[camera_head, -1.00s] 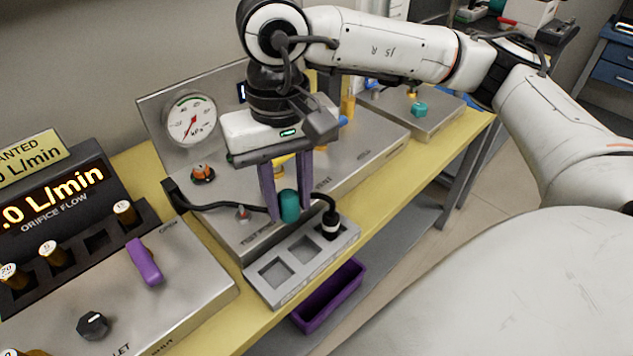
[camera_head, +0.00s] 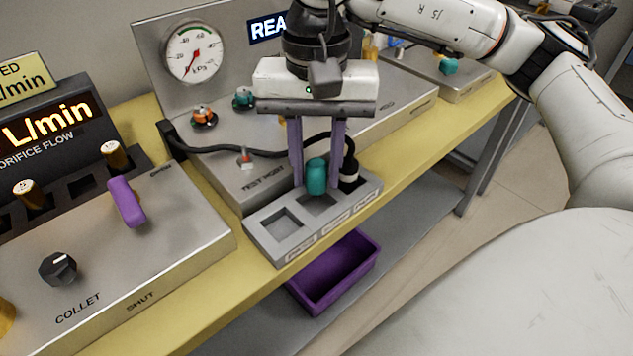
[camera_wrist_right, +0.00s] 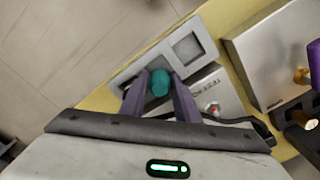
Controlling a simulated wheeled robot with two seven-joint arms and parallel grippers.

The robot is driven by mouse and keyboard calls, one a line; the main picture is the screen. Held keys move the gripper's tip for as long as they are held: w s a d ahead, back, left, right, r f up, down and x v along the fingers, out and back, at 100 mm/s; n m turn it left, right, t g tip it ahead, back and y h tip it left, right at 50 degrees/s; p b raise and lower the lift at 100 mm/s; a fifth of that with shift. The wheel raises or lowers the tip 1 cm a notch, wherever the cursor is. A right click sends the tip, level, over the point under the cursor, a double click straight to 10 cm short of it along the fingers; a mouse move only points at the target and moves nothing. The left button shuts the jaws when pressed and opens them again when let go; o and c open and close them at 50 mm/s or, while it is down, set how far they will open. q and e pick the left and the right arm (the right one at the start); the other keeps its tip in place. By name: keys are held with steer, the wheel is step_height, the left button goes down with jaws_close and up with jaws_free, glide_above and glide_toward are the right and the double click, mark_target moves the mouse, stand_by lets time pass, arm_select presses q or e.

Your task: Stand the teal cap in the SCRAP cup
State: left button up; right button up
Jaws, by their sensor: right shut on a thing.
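My right gripper (camera_head: 318,180) points down, its purple fingers shut on the teal cap (camera_head: 316,176). The cap is upright, at the middle compartment of the grey tray (camera_head: 258,232); I cannot tell whether it touches the floor of the compartment. In the right wrist view the cap (camera_wrist_right: 160,83) sits between the fingertips (camera_wrist_right: 158,86), over the tray (camera_wrist_right: 205,35). The tray's left compartment (camera_head: 283,222) is empty. The labels on its front are too small to read, so I cannot tell which one is SCRAP. My left gripper is out of view.
A black plug (camera_head: 349,174) with a cable stands in the tray's right compartment, close beside the fingers. The test panel (camera_head: 235,190) rises behind. A purple bin (camera_head: 335,285) sits below, beyond the bench edge. A purple lever (camera_head: 127,202) stands on the left box.

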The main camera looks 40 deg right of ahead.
step_height(320, 180, down, 3)
steer(key=shift+f, duration=0.15)
